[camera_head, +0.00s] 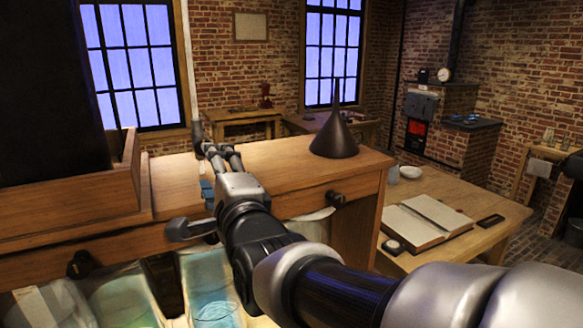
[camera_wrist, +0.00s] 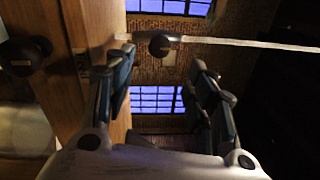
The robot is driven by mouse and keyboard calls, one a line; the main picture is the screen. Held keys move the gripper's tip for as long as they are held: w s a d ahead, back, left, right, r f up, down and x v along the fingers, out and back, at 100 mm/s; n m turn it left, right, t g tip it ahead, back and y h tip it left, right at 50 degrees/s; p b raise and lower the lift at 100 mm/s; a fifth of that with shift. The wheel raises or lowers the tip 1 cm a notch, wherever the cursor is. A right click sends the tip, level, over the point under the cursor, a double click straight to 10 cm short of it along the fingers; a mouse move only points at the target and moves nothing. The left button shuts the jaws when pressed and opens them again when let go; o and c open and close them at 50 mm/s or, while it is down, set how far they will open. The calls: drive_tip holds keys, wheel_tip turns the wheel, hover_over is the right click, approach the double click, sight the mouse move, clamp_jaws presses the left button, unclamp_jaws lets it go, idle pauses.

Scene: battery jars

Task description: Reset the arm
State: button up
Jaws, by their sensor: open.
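My gripper (camera_head: 217,148) is above the wooden bench (camera_head: 285,155), at the end of my arm, which reaches in from the lower right. In the wrist view its two dark fingers (camera_wrist: 163,75) stand apart with nothing held between them. The bench's wood surface (camera_wrist: 85,65) runs close along the left finger in that view. A thin pale rod (camera_wrist: 245,42) crosses beyond the fingertips; I cannot tell whether it touches them.
A dark cone (camera_head: 335,137) stands on the bench, right of my gripper. Glass jars (camera_head: 210,285) with blue-green liquid stand below the bench edge. A dark knob (camera_head: 335,198) juts from its front. An open book (camera_head: 427,222) lies on a table at right.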

drive_tip(key=s+d+f+n+g+h, duration=0.25)
drive_tip(key=d+f, duration=0.25)
drive_tip(key=d, duration=0.4)
drive_tip(key=s+d+f+n+g+h, duration=0.2)
drive_tip(key=s+d+f+n+h, duration=0.15)
drive_tip(key=d+f, duration=0.35)
drive_tip(key=s+d+f+n+g+h, duration=0.1)
drive_tip(key=s+d+f+n+g, duration=0.2)
drive_tip(key=s, duration=0.7)
drive_tip(key=s+d+f+n+g+h, duration=0.2)
drive_tip(key=s+d+f+n+g, duration=0.2)
drive_tip(key=s+d+f, duration=0.4)
drive_tip(key=s+d, duration=0.2)
drive_tip(key=d, duration=0.2)
drive_tip(key=shift+n+h, duration=0.3)
